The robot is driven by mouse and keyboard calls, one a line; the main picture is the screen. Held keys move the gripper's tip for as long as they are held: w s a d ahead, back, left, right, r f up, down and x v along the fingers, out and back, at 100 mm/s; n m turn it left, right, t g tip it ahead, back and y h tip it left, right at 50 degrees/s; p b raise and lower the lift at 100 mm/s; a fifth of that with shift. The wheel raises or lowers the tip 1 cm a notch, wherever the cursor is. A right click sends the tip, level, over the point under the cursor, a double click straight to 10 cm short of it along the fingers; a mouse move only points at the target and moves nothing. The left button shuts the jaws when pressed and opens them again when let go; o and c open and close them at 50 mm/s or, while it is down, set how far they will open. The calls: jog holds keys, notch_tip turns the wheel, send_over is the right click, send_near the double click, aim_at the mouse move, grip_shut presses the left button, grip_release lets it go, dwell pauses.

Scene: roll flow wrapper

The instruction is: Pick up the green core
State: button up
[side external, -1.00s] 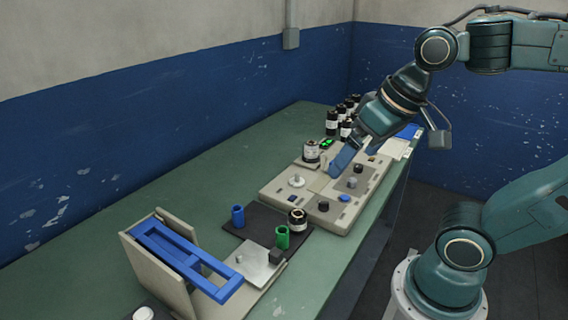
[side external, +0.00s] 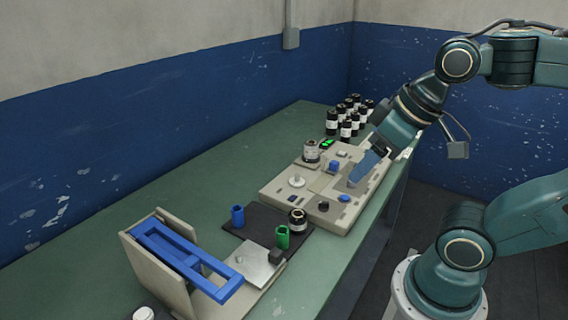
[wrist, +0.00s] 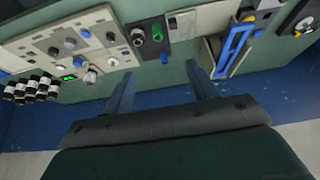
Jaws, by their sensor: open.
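The green core (side external: 283,237) is a short upright hollow cylinder on a dark mat (side external: 256,222) on the bench. It also shows in the wrist view (wrist: 165,57) as a small green piece beyond my fingers, roughly between their lines. My gripper (side external: 361,178) is over the right part of the beige panel, well apart from the green core. In the wrist view my gripper (wrist: 158,78) has its two blue fingers spread, with nothing between them.
A blue core (side external: 238,217) stands left of the green one, and a dark labelled roll (side external: 297,220) stands to its right. A beige stand with a blue frame (side external: 185,262) is at front left. The beige panel (side external: 275,190) carries knobs.

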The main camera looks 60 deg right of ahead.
jog(key=w, duration=0.1)
jog(key=n+g, duration=0.6)
jog(key=n, duration=1.1)
send_over(282, 232)
notch_tip(282, 232, down, 16)
jog(key=shift+r, duration=0.15)
jog(key=shift+f, duration=4.3)
jog(key=shift+f, duration=0.15)
jog(key=shift+f, duration=2.45)
